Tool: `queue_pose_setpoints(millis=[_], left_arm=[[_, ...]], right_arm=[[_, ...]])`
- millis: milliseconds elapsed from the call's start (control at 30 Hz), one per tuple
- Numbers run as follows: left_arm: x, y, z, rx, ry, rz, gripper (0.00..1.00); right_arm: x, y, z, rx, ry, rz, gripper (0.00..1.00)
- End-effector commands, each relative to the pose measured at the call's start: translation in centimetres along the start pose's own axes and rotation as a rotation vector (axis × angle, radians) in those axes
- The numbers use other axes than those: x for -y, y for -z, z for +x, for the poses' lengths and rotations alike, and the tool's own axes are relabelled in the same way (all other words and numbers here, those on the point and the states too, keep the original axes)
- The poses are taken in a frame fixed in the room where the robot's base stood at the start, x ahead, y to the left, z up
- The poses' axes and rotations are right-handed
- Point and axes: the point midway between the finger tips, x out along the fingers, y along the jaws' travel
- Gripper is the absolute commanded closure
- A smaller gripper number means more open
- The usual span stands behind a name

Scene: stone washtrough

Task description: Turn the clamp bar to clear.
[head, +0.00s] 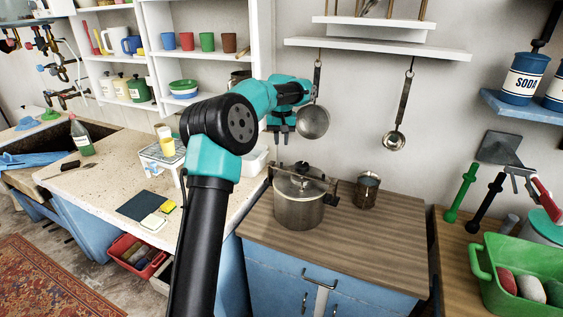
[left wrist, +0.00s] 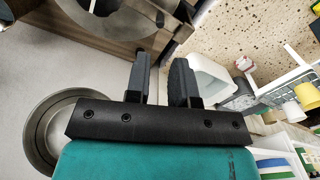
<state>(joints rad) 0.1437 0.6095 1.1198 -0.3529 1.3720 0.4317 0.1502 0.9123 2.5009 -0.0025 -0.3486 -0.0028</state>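A steel pot (head: 298,208) with a lid stands on the wooden counter. The clamp bar (head: 312,178) lies across the top of the lid, with darker pieces near its ends. Part of the pot (left wrist: 72,24) shows at the top of the left wrist view, cut off by the edge. My left gripper (head: 281,135) hangs above and slightly left of the pot, clear of the bar. In the left wrist view its two fingers (left wrist: 160,80) stand apart with nothing between them. My right gripper is not in view.
A saucepan (head: 313,122) hangs on the wall just right of my left gripper, and a ladle (head: 394,140) hangs further right. A metal cup (head: 367,190) stands right of the pot. The wooden counter (head: 350,245) is clear at the front right.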

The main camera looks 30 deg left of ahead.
Motion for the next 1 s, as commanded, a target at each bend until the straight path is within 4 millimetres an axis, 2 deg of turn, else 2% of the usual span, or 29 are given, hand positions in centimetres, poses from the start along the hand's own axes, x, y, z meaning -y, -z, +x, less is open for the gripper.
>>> queue_pose_setpoints(millis=[300, 500, 667, 933, 1000], left_arm=[[0.0, -0.1, 5.6, 0.003, 0.001, 0.0, 0.78], [0.0, 0.0, 8.2, 0.001, 0.001, 0.001, 0.78], [0.0, 0.0, 9.2, 0.001, 0.001, 0.001, 0.78], [0.0, 0.0, 9.3, 0.0, 0.0, 0.0, 0.78], [0.0, 0.0, 9.3, 0.0, 0.0, 0.0, 0.82]], right_arm=[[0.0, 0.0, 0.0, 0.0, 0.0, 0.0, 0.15], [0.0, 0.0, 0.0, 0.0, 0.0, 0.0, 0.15], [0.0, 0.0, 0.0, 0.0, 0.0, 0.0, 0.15], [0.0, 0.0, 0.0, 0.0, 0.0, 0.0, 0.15], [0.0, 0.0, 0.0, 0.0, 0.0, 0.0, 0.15]])
